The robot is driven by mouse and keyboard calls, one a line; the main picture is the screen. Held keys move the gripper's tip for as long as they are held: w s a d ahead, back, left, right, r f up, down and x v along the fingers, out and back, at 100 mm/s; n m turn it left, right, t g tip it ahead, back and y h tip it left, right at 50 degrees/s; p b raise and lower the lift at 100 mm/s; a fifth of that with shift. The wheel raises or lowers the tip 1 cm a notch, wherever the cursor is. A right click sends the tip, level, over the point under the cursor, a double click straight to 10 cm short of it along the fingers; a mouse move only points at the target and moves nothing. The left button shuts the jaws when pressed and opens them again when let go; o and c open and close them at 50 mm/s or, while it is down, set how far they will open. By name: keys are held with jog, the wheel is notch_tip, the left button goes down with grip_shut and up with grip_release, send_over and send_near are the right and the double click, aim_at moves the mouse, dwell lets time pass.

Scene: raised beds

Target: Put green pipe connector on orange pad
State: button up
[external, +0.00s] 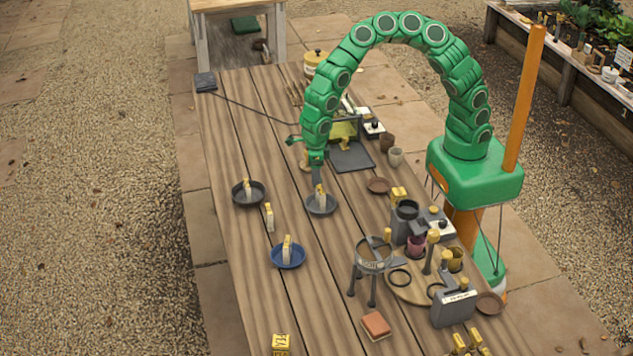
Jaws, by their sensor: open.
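My gripper (318,181) is open at the end of my green arm. It points down just above a grey dish (320,209) holding a small pale upright piece with a yellow top (321,194). I cannot tell whether the fingers touch that piece. A small orange-brown pad (376,325) lies flat on the near part of the wooden table, with nothing seen on it. I cannot pick out a green pipe connector in this view.
A dark dish (248,200) and a blue dish (287,262) hold similar pieces. A ring stand (372,257) and a crowded round wooden board (407,292) stand near the pad. A dark square mat (351,158) lies farther back. The table's left side is mostly clear.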

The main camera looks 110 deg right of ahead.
jog(key=shift+s+d+f, duration=0.1)
jog(key=shift+f, duration=1.75)
jog(key=c, duration=1.2)
jog(key=shift+r, duration=0.8)
jog(key=s+r, duration=1.1)
jog(key=s, duration=0.3)
jog(key=shift+a+r, duration=0.25)
